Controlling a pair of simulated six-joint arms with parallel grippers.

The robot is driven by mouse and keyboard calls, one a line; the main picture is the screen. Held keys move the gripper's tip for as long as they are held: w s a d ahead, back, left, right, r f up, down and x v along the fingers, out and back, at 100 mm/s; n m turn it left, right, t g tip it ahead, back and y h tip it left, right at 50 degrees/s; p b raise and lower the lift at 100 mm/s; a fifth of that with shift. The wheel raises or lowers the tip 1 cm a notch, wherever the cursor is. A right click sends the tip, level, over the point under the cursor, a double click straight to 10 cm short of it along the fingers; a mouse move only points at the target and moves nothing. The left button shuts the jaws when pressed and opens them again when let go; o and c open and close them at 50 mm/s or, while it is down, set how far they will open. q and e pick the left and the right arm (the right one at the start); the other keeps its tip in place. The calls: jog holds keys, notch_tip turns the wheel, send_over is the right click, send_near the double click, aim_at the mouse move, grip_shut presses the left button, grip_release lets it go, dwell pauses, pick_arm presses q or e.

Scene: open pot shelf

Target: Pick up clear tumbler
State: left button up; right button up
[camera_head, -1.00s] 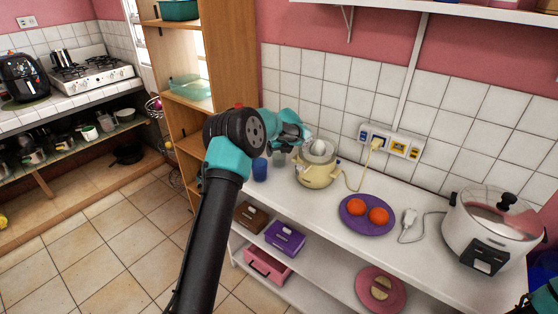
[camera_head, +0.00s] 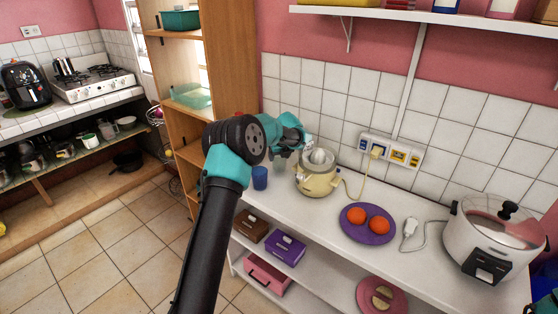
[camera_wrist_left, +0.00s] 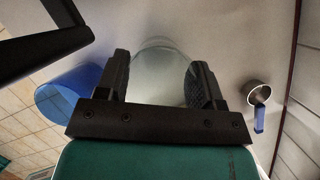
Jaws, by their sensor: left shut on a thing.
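The clear tumbler (camera_wrist_left: 158,68) stands between the two fingers of my left gripper (camera_wrist_left: 162,88) in the left wrist view, a finger on each side of it. The gripper is shut on it. In the head view my left gripper (camera_head: 293,140) is over the back of the white counter, and a little of the tumbler (camera_head: 279,163) shows below it. The rest is hidden by the gripper. I cannot tell whether the tumbler is clear of the counter. My right gripper is not in view; only a bit of my right arm shows at the lower right corner.
A blue cup (camera_head: 260,178) stands close left of the tumbler, and a yellow juicer (camera_head: 317,181) close right. A small metal cup with a blue handle (camera_wrist_left: 259,93) is right of the fingers. Further right are a purple plate (camera_head: 367,234) with oranges and a rice cooker (camera_head: 490,235).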

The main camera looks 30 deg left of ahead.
pick_arm(q)
notch_tip(320, 180, up, 16)
dwell(0.3)
dwell(0.4)
